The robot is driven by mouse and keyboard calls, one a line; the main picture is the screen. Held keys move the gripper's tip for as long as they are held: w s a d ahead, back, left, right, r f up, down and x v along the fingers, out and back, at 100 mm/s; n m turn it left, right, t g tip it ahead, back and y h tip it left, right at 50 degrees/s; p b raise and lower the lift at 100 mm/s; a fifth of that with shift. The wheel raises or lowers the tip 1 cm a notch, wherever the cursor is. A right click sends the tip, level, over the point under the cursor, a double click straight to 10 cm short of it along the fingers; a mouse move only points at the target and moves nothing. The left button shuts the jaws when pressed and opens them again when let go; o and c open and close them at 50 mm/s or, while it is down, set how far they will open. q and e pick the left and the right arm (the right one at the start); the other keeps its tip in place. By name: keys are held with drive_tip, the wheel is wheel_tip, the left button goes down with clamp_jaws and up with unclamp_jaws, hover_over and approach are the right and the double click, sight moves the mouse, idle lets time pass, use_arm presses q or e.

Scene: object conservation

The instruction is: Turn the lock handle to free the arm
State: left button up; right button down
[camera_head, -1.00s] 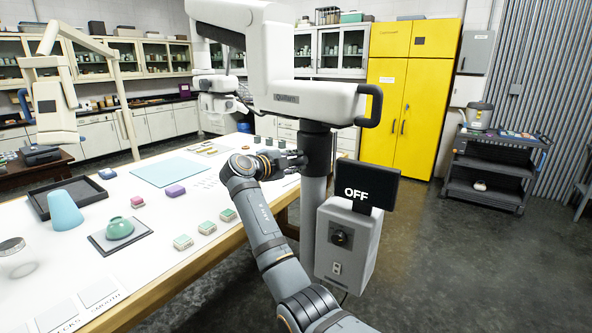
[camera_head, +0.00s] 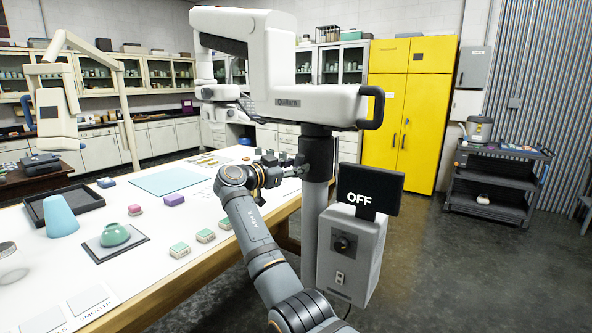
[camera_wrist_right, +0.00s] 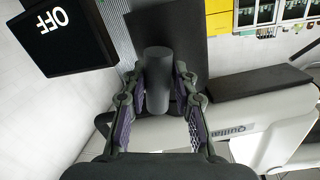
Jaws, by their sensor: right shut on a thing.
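The white microscope arm (camera_head: 300,103) reaches across on a thick dark column (camera_head: 317,155), with a black loop grip (camera_head: 373,108) at its right end. My right gripper (camera_head: 292,168) is at the left side of the dark column. In the right wrist view its two fingers (camera_wrist_right: 157,100) stand on either side of a dark grey cylindrical lock handle (camera_wrist_right: 157,75) and are shut on it. The handle sticks out from a dark block (camera_wrist_right: 180,35). In the head view my gripper mostly hides the handle. My left gripper is out of view.
A control box (camera_head: 350,250) with an OFF screen (camera_head: 370,189) stands right of the column, close to my right arm.

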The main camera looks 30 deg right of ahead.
drive_tip(key=shift+f+n+h+b, duration=0.15)
drive_tip(key=shift+n, duration=0.55)
drive_tip(key=shift+f+n+h+b, duration=0.15)
drive_tip(key=shift+n, duration=0.55)
drive_tip(key=shift+r, duration=0.1)
drive_tip(key=c, duration=1.3)
unclamp_jaws()
drive_tip(key=shift+s+d, duration=0.1)
drive_tip(key=shift+o, duration=0.9)
drive_tip(key=shift+s+d+r, duration=0.1)
drive_tip(key=shift+r, duration=0.05)
drive_tip(key=shift+a, duration=0.3)
drive_tip(key=v, duration=1.1)
drive_tip(key=shift+a, duration=0.2)
